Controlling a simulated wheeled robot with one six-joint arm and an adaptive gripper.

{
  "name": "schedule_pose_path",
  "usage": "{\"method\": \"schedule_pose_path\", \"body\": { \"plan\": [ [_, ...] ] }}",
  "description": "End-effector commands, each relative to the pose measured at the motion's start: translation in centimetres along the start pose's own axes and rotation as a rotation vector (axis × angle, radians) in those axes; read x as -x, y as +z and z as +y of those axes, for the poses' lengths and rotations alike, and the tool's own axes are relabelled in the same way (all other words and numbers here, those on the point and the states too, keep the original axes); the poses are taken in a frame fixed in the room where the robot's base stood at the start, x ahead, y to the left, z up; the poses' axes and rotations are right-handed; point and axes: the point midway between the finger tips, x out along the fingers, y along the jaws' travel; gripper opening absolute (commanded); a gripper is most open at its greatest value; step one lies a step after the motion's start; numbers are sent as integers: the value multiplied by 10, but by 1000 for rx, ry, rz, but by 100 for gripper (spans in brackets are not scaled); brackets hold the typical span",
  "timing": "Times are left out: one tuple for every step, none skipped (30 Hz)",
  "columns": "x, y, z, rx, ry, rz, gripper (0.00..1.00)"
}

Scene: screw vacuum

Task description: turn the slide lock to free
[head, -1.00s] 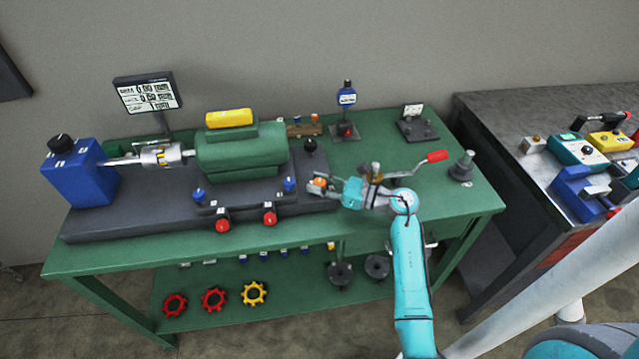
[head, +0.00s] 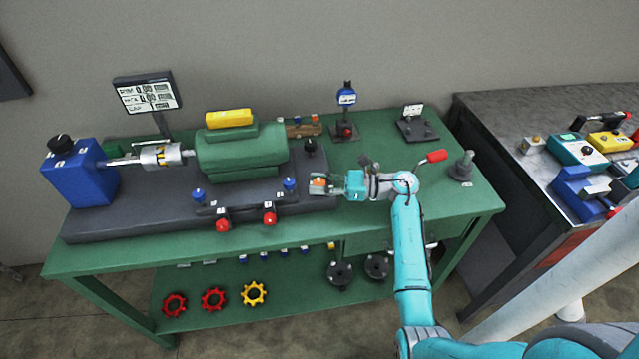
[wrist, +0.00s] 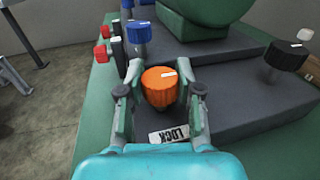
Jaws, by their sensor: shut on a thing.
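The slide lock is an orange ribbed knob (wrist: 159,88) with a white pointer mark on its top, on the right end of the dark grey bed. A white LOCK label (wrist: 169,134) lies on the bed on the near side of the knob in the wrist view; the mark sits toward the knob's far side. In the head view the knob (head: 318,182) shows small at the tip of my gripper (head: 326,186). In the wrist view my gripper (wrist: 160,95) has one finger on each side of the knob and is shut on it. The exact finger contact is partly hidden.
A black knob (wrist: 286,56) stands on the bed to the right, and a blue knob (wrist: 138,32) beyond the orange one. A green motor (head: 240,150) sits on the bed. A crank with a red handle (head: 433,156) stands behind my wrist.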

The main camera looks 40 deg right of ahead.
Motion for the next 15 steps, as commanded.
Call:
{"method": "schedule_pose_path", "body": {
  "plan": [
    [0,0,0,0,0,0,42],
    [0,0,0,0,0,0,50],
    [0,0,0,0,0,0,60],
    [0,0,0,0,0,0,61],
    [0,0,0,0,0,0,61],
    [0,0,0,0,-1,0,61],
    [0,0,0,0,-1,0,61],
    [0,0,0,0,-1,0,61],
    [0,0,0,0,-1,0,61],
    [0,0,0,0,-1,0,61],
    [0,0,0,0,-1,0,61],
    [0,0,0,0,-1,0,61],
    [1,0,0,0,-1,0,61],
    [2,0,0,0,-2,0,61],
    [5,0,0,0,-2,0,61]
  ]
}}
